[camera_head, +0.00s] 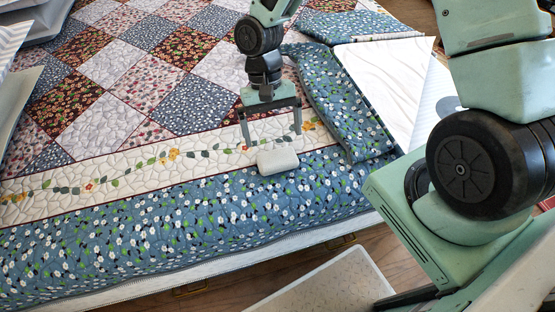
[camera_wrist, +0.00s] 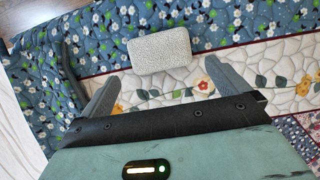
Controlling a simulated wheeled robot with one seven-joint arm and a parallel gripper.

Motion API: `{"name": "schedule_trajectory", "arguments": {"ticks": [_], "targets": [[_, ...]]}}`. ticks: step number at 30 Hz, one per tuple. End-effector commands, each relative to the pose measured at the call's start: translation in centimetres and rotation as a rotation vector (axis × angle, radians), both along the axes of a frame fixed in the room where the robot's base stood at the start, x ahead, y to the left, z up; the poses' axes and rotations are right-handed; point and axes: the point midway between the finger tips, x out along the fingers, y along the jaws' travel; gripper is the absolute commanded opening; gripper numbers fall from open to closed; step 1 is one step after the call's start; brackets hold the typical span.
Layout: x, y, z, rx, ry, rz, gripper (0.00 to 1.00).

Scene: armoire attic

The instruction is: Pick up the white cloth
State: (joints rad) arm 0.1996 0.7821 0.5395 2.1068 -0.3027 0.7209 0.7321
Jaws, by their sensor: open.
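A small pale, rounded rectangular pad (camera_head: 278,162), the likely white cloth, lies flat on the quilt where its cream band meets the blue floral border. In the wrist view, the pad (camera_wrist: 160,50) looks off-white and finely speckled. My gripper (camera_head: 271,136) points down just behind the pad, with its fingers apart and nothing between them. In the wrist view, my gripper (camera_wrist: 162,70) has its fingertips spread to either side of the pad's near edge. Contact with the pad cannot be made out.
The patchwork quilt (camera_head: 130,65) covers the bed. Its folded-back corner (camera_head: 345,110) and a white sheet (camera_head: 385,70) lie to the right. Pale items (camera_head: 25,40) are at the far left. A white speckled surface (camera_head: 335,285) is beside the bed, above wooden floor (camera_head: 385,250).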

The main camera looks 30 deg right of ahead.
Motion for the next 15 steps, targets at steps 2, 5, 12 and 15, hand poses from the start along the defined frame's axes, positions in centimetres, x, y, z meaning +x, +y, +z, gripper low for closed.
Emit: {"name": "schedule_trajectory", "arguments": {"ticks": [2,5,12,15], "targets": [[-0.3,0.1,-0.7,0.0,0.001,0.002,1.0],[-0.5,0.1,-1.2,0.0,0.0,0.001,1.0],[-2.2,0.4,-3.8,0.002,0.004,0.003,1.0],[-2.7,0.5,-5.0,0.001,0.002,0.003,1.0]]}}
